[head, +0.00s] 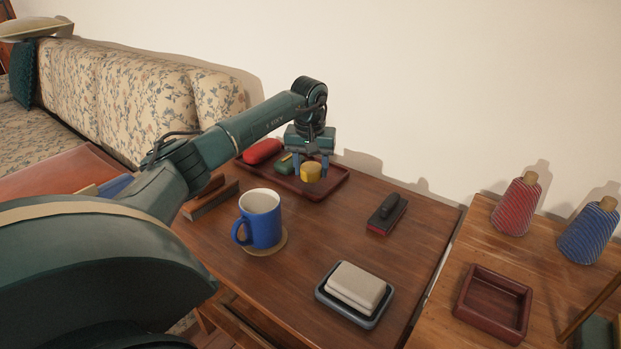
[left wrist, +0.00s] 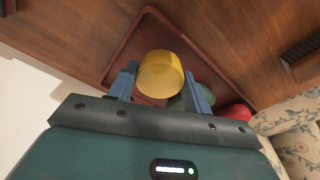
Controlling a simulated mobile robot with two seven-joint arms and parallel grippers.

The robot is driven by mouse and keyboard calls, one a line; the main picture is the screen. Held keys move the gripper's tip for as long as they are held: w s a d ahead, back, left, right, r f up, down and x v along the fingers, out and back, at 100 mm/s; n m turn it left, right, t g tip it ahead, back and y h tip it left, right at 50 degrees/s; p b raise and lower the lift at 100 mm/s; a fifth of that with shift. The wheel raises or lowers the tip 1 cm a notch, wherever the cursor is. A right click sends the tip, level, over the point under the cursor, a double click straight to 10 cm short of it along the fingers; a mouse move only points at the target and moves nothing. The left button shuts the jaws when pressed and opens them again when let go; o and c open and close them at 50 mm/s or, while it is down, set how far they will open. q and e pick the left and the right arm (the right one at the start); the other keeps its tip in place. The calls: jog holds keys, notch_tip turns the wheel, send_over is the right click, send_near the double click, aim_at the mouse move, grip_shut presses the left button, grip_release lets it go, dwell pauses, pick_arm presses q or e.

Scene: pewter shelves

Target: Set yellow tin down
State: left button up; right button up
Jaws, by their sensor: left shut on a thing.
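The yellow tin (head: 311,172) is between the blue fingers of my left gripper (head: 311,163), which is shut on it. In the left wrist view the tin (left wrist: 160,74) sits between the two fingertips (left wrist: 160,82). The tin is over the dark red tray (head: 333,186) at the back of the wooden table; I cannot tell whether it touches the tray. A green object (head: 285,166) and a red object (head: 262,151) lie in the tray to the left of the tin. My right gripper is not in view.
A blue mug (head: 263,222) stands on a round coaster in front of the tray. A black and red block (head: 386,214) lies to the right. A soap-like block (head: 355,287) sits in a blue-grey dish. A square wooden tray (head: 493,303) stands on the right-hand table.

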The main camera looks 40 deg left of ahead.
pick_arm(q)
notch_tip(320, 180, down, 2)
jog(key=shift+f+b, duration=0.2)
jog(key=shift+b, duration=0.1)
jog(key=shift+r, duration=0.1)
jog(key=shift+f, duration=0.2)
jog(key=o, duration=0.7)
jog(key=shift+o, duration=1.3)
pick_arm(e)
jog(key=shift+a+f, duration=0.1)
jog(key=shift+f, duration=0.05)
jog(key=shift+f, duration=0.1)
